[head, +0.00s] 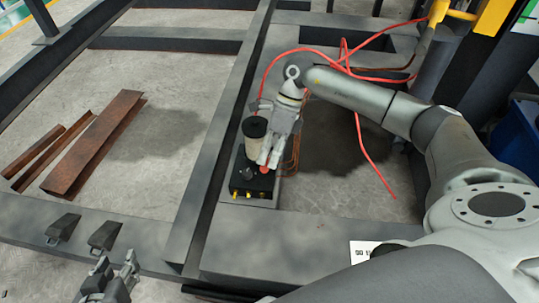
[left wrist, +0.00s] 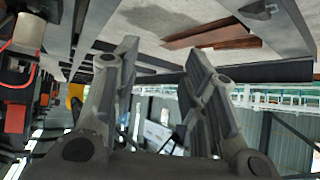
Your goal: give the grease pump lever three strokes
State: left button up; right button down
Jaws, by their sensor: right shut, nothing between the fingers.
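The grease pump is a black base (head: 254,187) with a pale cylindrical reservoir (head: 256,152) under a dark cap, standing on a grey steel beam. My right gripper (head: 269,162) is shut and empty, fingers pointing down close to the right side of the reservoir. A small red tip (head: 264,170) shows at its fingertips; I take it for the lever's end, but the lever itself is mostly hidden by the gripper and I cannot tell whether they touch. My left gripper (head: 112,278) is open and empty at the lower left, well away from the pump; its spread fingers fill the left wrist view (left wrist: 162,55).
A red hose (head: 300,50) loops behind the pump and trails right. Rusty steel channels (head: 95,145) lie on the floor at left. Two dark blocks (head: 104,236) sit on the front beam near my left gripper. A blue bin (head: 522,145) stands far right.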

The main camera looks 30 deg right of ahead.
jog(key=shift+s+a+f, duration=0.15)
jog(key=shift+f, duration=0.15)
pick_arm(q)
jog(key=shift+w+d+r+t, duration=0.25)
jog(key=shift+t, duration=0.05)
pick_arm(e)
jog(key=shift+s+a+f, duration=0.15)
jog(key=shift+s+f, duration=0.05)
jog(key=shift+f, duration=0.1)
jog(key=shift+s+a+f, duration=0.15)
jog(key=shift+s+f, duration=0.05)
jog(key=shift+f, duration=0.1)
jog(key=shift+s+a+f+b, duration=0.1)
jog(key=shift+s+f+b, duration=0.1)
jog(key=shift+b, duration=0.1)
pick_arm(q)
jog(key=shift+w+d+r+t, duration=0.25)
jog(key=shift+w+r+t, duration=0.25)
jog(key=shift+w+r, duration=0.1)
